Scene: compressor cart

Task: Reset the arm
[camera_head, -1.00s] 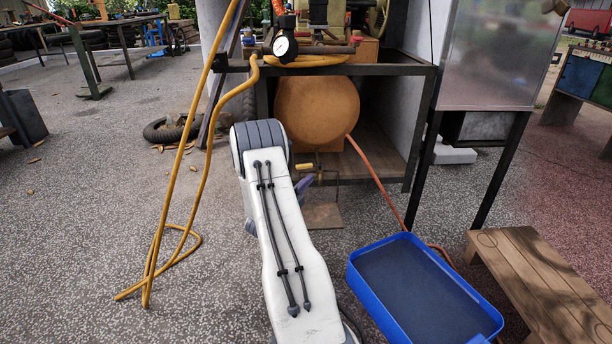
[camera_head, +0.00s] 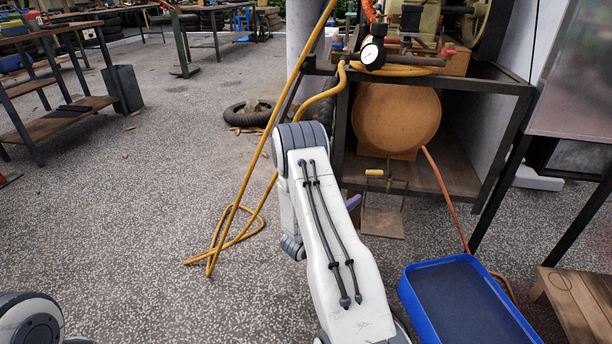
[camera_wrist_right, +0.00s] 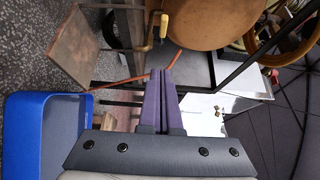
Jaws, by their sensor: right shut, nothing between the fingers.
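My right arm (camera_head: 345,265) reaches forward from the bottom of the head view, its white link ending in a grey joint. Most of my right gripper is hidden behind it; only a bit of purple finger (camera_head: 353,202) shows. In the right wrist view the two purple fingers of my right gripper (camera_wrist_right: 160,75) are together, with nothing between them. They are apart from the compressor cart (camera_head: 508,83) and its round orange tank (camera_head: 397,120). A rounded part of my left arm (camera_head: 30,322) shows at the lower left; my left gripper is out of view.
A blue tray (camera_head: 455,300) lies right of my right arm, beside a wooden bench (camera_head: 575,295). A yellow hose (camera_head: 262,155) hangs from the cart to the floor, close by the arm. A tyre (camera_head: 247,114) lies behind. Floor at the left is open.

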